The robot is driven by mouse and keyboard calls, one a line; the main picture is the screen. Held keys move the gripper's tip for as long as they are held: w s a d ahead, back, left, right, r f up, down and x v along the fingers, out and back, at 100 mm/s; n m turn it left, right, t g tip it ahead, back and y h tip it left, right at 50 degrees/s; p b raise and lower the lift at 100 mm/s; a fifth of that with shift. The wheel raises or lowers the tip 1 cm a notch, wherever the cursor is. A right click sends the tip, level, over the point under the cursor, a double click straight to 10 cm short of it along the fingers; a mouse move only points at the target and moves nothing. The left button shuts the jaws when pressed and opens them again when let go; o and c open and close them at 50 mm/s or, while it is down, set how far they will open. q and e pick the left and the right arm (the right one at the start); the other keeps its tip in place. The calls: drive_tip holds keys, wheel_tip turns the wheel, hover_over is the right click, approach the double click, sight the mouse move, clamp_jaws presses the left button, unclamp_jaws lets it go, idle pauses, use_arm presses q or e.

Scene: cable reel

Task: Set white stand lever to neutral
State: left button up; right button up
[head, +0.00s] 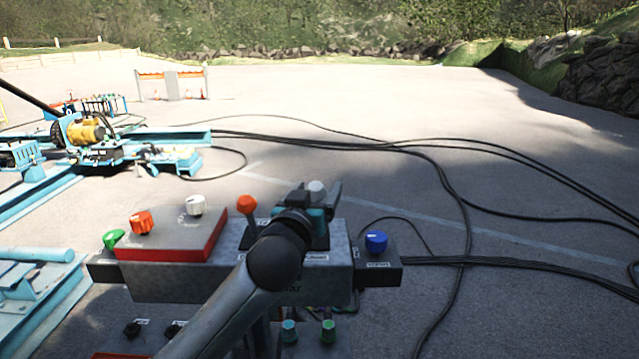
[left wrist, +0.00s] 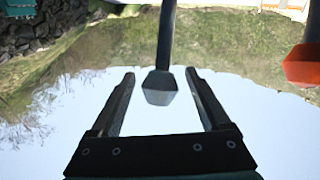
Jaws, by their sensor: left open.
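The white stand lever's knob (head: 316,187) shows at the top of the control stand (head: 240,278), between my left gripper's fingers. My left gripper (head: 318,193) is open, with a finger on each side of the knob. In the left wrist view, which is upside down, the lever's pale grey knob (left wrist: 160,88) and dark shaft stand between the two open fingers, with a gap on both sides. The lever's base is mostly hidden behind my gripper in the head view. My right gripper is not in view.
An orange-knobbed lever (head: 246,204) stands just left of my gripper. A red-edged box (head: 170,240) carries orange, white and green knobs. A blue knob (head: 376,242) sits on the right side box. Black cables (head: 450,190) cross the ground at right.

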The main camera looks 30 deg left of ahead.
use_arm(q)
drive_tip(key=shift+x, duration=1.15)
clamp_jaws()
